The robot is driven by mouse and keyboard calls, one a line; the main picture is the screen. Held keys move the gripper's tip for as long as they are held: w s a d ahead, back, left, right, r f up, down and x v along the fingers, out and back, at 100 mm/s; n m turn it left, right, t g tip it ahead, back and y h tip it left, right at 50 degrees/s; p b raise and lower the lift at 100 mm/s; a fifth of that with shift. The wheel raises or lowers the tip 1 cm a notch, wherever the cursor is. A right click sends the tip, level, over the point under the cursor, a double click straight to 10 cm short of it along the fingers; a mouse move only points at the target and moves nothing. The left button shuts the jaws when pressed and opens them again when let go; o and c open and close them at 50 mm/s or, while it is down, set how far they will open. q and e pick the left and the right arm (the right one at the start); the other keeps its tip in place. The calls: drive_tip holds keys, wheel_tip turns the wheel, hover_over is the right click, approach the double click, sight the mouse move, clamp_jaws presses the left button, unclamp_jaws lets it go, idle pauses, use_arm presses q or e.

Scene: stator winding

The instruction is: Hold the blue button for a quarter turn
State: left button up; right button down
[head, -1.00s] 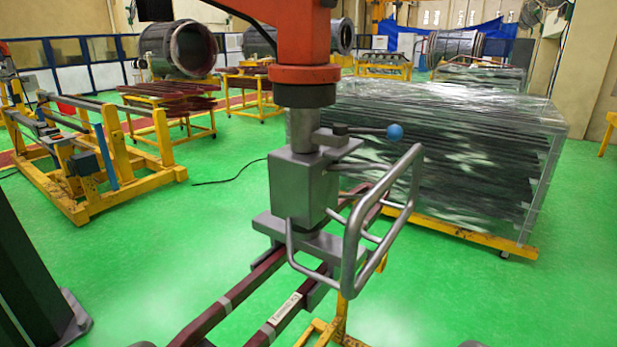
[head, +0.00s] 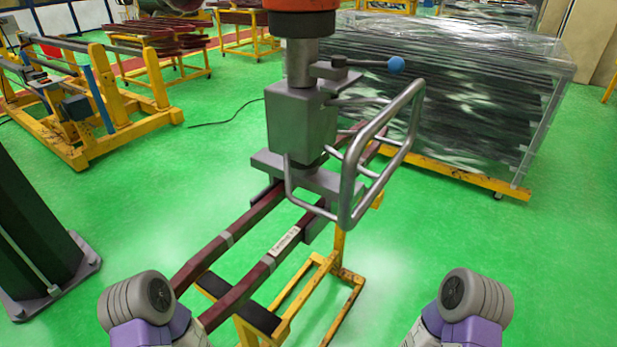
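A round blue knob (head: 396,65) sits on the end of a thin grey lever, and it is the only blue button-like part I see. The lever joins a collar on top of a grey block-shaped tool head (head: 301,118). A bent grey tube handle (head: 352,188) sticks out from the tool head towards the lower right, below the knob. Under the block, a grey plate rests over two dark red bars (head: 240,285). Links of both my arms show at the bottom edge, well below and apart from the knob. Neither gripper is visible.
A red and black column end (head: 300,20) holds the tool head from above. A yellow stand (head: 325,310) is under the bars. A plastic-wrapped stack (head: 470,100) stands behind on the right. A dark post (head: 35,235) stands at left. Green floor is open at right.

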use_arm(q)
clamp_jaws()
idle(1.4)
